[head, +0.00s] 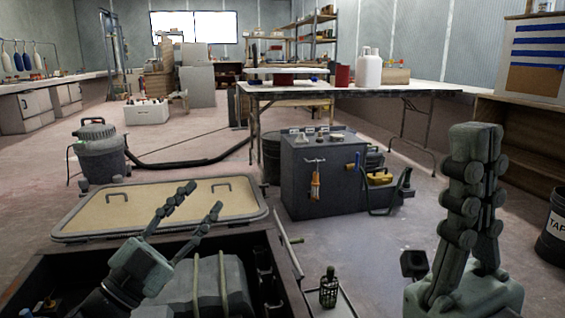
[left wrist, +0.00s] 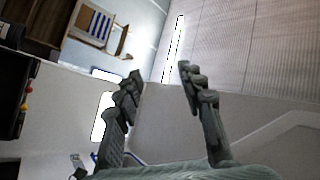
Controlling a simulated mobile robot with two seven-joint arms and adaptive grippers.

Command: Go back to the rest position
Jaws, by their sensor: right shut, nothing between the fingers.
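My left gripper (head: 194,205) is at the lower left of the head view, above the dark open compartment. Its two fingers are spread, with nothing between them. In the left wrist view the same gripper (left wrist: 160,75) shows its fingers apart and empty, with wall and ceiling behind. My right gripper (head: 477,135) stands upright at the right of the head view, its fingers close together and holding nothing.
A hatch lid (head: 165,208) with two handles lies beyond the open compartment (head: 50,272). A dark tool cabinet (head: 305,180) stands mid-floor, with a vacuum (head: 98,150) to the left. A long table (head: 330,90) is behind. A bin labelled TAP (head: 552,225) is at the right edge.

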